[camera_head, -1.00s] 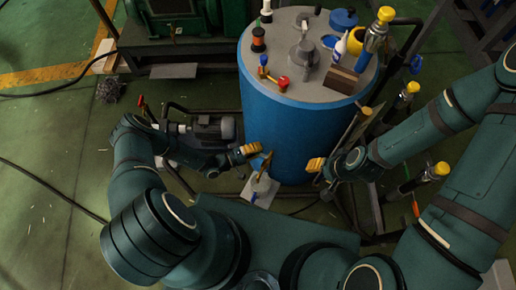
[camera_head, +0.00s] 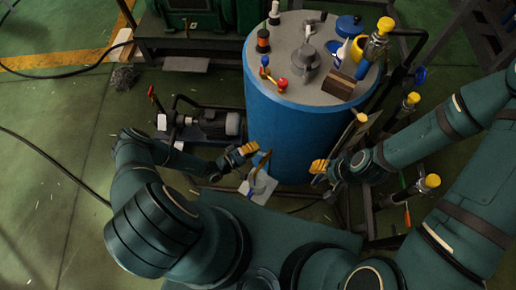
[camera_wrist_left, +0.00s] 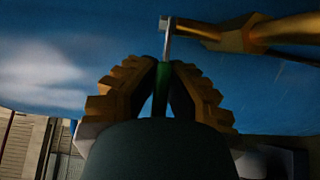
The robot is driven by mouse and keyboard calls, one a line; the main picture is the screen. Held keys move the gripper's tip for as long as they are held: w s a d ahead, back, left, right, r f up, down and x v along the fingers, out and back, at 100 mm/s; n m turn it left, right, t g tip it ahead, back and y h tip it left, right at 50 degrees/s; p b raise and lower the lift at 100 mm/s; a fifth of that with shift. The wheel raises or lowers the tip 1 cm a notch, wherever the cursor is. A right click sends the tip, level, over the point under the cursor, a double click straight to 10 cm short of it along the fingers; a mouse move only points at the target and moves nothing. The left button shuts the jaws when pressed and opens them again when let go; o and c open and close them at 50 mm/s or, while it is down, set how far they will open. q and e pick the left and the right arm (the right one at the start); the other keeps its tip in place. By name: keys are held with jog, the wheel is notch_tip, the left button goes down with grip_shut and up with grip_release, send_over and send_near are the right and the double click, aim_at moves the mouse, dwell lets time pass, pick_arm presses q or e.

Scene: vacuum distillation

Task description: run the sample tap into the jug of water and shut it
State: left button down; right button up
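The blue drum (camera_head: 290,135) stands in the middle of the head view. The brass sample tap (camera_head: 263,158) sticks out low on its near side and also shows in the left wrist view (camera_wrist_left: 235,37). The jug (camera_head: 259,182) appears as a small clear vessel below the tap, on a pale plate; its water cannot be made out. My left gripper (camera_head: 240,153) is beside the tap. In the left wrist view its ribbed fingers (camera_wrist_left: 163,80) close on the tap's green handle (camera_wrist_left: 161,88). My right gripper (camera_head: 318,169) is right of the tap, apart from it; its opening is unclear.
The drum's lid (camera_head: 315,90) carries bottles, a brown block (camera_head: 339,84) and small fittings. A pump (camera_head: 215,123) sits on the floor left of the drum. Yellow-capped valves (camera_head: 411,101) stand at the right. A dark cable (camera_head: 60,165) crosses open floor at the left.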

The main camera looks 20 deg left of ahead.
dwell(0.5)
pick_arm(q)
jog(key=c, duration=1)
grip_release()
jog(key=shift+s, duration=0.1)
jog(key=shift+c, duration=0.2)
jog(key=v, duration=1.2)
jog(key=shift+d, duration=0.1)
